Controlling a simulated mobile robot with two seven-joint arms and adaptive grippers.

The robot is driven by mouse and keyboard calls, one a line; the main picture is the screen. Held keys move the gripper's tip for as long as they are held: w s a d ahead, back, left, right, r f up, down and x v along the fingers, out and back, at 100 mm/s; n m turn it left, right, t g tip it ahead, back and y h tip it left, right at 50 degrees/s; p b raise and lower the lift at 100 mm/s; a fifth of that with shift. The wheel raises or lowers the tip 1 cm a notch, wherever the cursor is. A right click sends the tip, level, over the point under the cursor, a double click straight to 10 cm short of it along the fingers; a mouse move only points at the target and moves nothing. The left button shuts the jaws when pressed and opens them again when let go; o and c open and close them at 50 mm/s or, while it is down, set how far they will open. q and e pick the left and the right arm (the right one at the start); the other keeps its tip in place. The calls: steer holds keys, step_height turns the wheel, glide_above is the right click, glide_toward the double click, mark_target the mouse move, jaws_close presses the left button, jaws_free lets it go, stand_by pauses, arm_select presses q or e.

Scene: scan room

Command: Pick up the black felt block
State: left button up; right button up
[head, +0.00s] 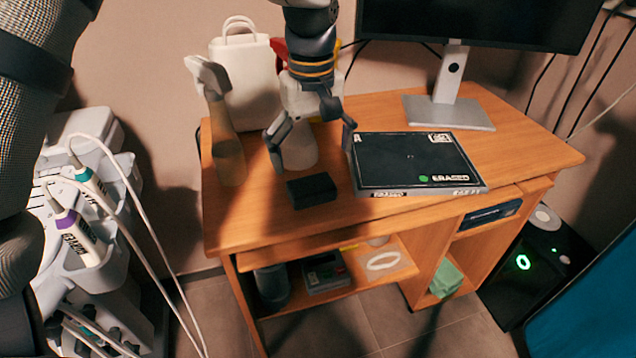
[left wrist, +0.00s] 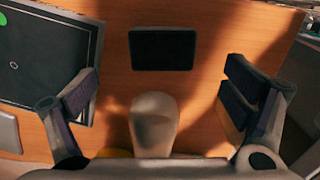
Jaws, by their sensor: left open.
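The black felt block (head: 312,190) lies flat on the wooden desk near its front edge, left of a flat black box. It also shows in the left wrist view (left wrist: 162,49), at the top middle. My left gripper (head: 311,150) is above the desk, behind the block in the head view, with its fingers spread wide and nothing held. In the left wrist view the two fingers (left wrist: 160,95) stand apart, and the block appears beyond the gap between them, untouched. My right gripper is not in view.
A pale bottle (head: 298,150) stands just under my left gripper; its rounded top (left wrist: 155,122) shows between the fingers. A spray bottle (head: 229,150) stands to the left. The black box (head: 410,160) lies right of the block. A monitor stand (head: 450,105) is behind.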

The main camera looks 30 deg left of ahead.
mark_target(311, 184)
arm_select(q)
step_height(311, 184, down, 8)
steer(key=shift+s+a+r, duration=0.1)
steer(key=shift+s+r, duration=0.05)
steer(key=shift+r, duration=0.1)
steer(key=c, duration=1)
